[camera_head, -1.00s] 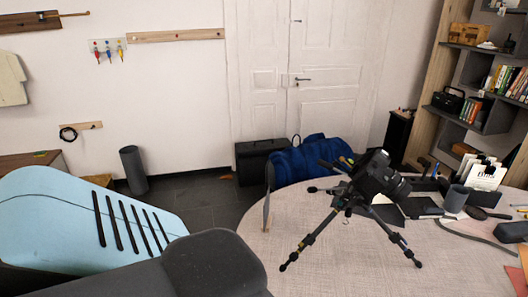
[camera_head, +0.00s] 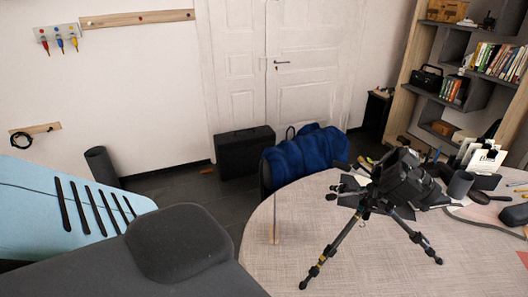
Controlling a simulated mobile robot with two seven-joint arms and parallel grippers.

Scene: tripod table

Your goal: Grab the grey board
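No thing in view is clearly a grey board. A thin upright piece (camera_head: 275,220) stands at the left edge of the round table (camera_head: 300,235), seen almost edge-on with a tan lower part; I cannot tell whether it is the board. A black camera on a tripod (camera_head: 338,245) stands on the table. Flat dark items lie partly hidden behind it. Neither of my grippers shows. Large pale blue and dark grey parts, apparently of my own body, fill the lower left and hide the floor there.
A blue cloth bundle (camera_head: 305,152) and a black case (camera_head: 244,153) are behind the table. A dark cylinder bin (camera_head: 101,166) stands by the wall. Shelves with books (camera_head: 495,60) are at right. A dark cup (camera_head: 460,184) and several small items crowd the table's right side.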

